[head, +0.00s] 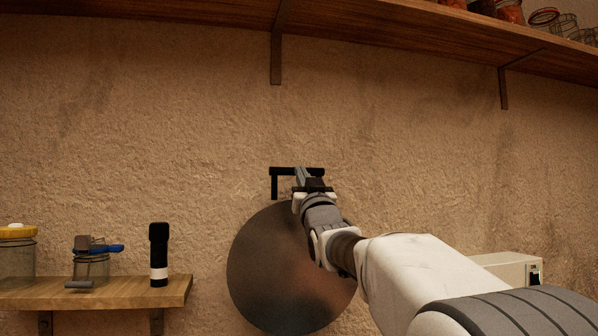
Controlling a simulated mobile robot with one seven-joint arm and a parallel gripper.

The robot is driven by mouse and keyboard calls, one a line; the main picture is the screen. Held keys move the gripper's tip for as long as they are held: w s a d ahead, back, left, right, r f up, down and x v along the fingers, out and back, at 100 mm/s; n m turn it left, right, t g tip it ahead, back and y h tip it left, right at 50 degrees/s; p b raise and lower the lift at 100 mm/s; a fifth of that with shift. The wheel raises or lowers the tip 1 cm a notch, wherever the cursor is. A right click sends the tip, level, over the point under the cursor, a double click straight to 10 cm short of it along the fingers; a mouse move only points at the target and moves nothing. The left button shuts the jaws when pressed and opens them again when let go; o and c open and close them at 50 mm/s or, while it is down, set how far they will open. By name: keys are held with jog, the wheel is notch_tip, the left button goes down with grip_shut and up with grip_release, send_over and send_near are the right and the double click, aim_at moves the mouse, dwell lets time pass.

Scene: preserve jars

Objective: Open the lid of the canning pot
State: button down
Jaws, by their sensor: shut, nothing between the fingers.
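A large round dark metal disc (275,275), which looks like the canning pot's lid, stands about upright, its broad face towards me. A black bar handle (281,171) shows at its top edge. My gripper (302,176) is shut at the handle, overlapping its right part, with nothing seen between the fingers. I cannot tell whether the fingers touch the handle. My wrist and arm cover the disc's upper right side. The pot's body is not in view below the disc.
A wooden wall shelf (130,291) at the lower left holds a yellow-lidded jar (17,258), a jar with a blue-handled tool (92,262) and a black bottle (159,255). A high shelf (400,30) bears jars. A pale box (505,267) stands right, behind my arm.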

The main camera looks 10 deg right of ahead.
jog(key=shift+g+h, duration=0.3)
jog(key=shift+g, duration=0.5)
jog(key=shift+w+a+p, duration=0.2)
jog(key=shift+w+p, duration=1.65)
jog(key=shift+w, duration=1.05)
jog(key=shift+s+r, duration=0.1)
